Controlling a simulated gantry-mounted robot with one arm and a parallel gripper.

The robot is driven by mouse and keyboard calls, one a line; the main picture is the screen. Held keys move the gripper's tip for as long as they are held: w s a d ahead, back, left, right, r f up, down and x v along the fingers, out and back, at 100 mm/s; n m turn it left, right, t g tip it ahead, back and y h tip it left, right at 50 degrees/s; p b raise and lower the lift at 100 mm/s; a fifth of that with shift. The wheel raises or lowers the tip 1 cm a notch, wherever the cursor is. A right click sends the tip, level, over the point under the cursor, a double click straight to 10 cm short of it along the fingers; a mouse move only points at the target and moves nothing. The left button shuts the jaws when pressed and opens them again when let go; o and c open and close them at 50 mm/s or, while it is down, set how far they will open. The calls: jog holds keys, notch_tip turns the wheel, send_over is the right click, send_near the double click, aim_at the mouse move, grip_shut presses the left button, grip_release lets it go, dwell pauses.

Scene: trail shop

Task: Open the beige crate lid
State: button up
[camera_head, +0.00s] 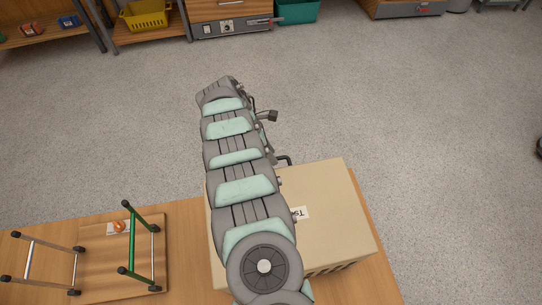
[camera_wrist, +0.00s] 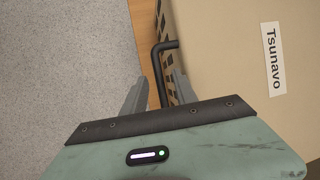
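The beige crate (camera_head: 340,210) stands on the wooden table, its lid down, partly hidden by my arm in the head view. Its lid (camera_wrist: 225,60) bears a white "Tsunavo" label (camera_wrist: 273,58) in the wrist view. A black bent handle (camera_wrist: 154,72) sticks out from the crate's slotted side; its end also shows in the head view (camera_head: 285,160). My gripper (camera_wrist: 159,76) is open at that side, with the handle bar showing between its two grey fingers. I cannot tell whether either finger touches the bar. My gripper is not clearly visible in the head view.
The wooden table (camera_head: 185,215) also holds a board with a green-and-silver rod frame (camera_head: 140,240) left of the crate. Shelves with a yellow basket (camera_head: 146,15) and a teal bin (camera_head: 297,11) stand at the back.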

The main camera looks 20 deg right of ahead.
jog(key=shift+d+f, duration=0.1)
jog(key=shift+f, duration=0.25)
grip_shut()
dwell(1.2)
